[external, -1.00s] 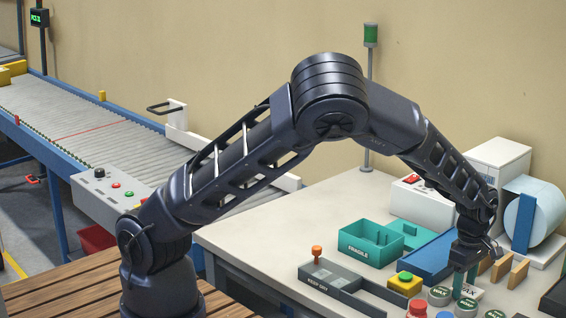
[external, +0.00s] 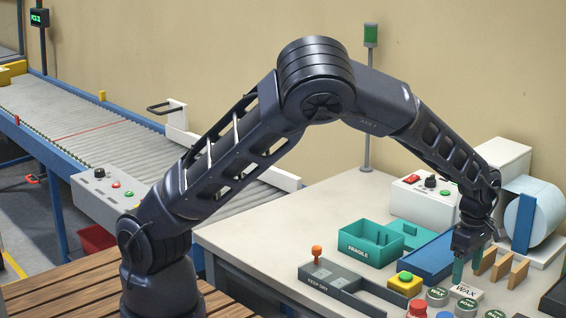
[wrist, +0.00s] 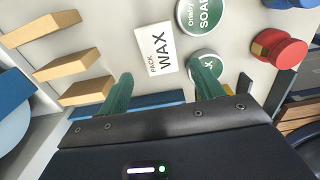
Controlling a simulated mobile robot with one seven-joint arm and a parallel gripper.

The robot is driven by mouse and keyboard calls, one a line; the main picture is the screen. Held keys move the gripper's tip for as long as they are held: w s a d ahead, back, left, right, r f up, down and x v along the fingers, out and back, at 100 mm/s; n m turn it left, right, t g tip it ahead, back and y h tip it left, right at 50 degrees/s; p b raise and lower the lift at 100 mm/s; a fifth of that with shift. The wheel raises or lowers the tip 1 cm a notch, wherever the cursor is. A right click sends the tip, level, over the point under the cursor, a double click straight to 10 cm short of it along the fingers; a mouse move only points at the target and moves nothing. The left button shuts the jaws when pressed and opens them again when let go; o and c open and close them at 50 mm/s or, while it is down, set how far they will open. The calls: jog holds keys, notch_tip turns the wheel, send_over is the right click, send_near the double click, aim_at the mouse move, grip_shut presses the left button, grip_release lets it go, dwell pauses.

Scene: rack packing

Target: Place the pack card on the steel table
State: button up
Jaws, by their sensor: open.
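The pack card (external: 466,291), white with "PACK WAX" lettering, lies on the pale tabletop (external: 270,232) among round tins. In the wrist view the card (wrist: 156,47) lies just beyond my fingertips, face up, with nothing gripping it. My gripper (external: 468,269) is open and empty, pointing down above the card in the external view. Its two green fingers are spread apart in the wrist view (wrist: 162,84). The frames do not make clear whether this pale top is the steel table.
A teal FRAGILE bin (external: 368,252) and grey KEEP DRY rack (external: 318,285) are farther left.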

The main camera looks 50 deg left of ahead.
aim_at(464, 289)
notch_tip(464, 289, up, 7)
jog(key=s+a+r+m+h, duration=0.1)
jog(key=s+a+r+m, duration=0.3)
jog(key=a, duration=0.6)
jog(key=w+a+r+m+h, duration=0.1)
jog(key=a+r, duration=0.4)
jog(key=a, duration=0.4)
jog(key=s+a+r+m+h, duration=0.1)
jog(key=s+a+r+m, duration=0.3)
jog(key=a, duration=0.6)
jog(key=s+a+r+m+t+y, duration=0.1)
jog(key=s+a+r+m+t, duration=0.1)
jog(key=s+a, duration=0.6)
jog(key=s+a+r+m+t+y, duration=0.2)
jog(key=s+a+r+m, duration=0.2)
jog(key=s+a+m, duration=0.3)
jog(key=s+a, duration=0.2)
jog(key=s, duration=0.3)
jog(key=shift+r+t, duration=0.25)
jog(key=shift+t, duration=0.05)
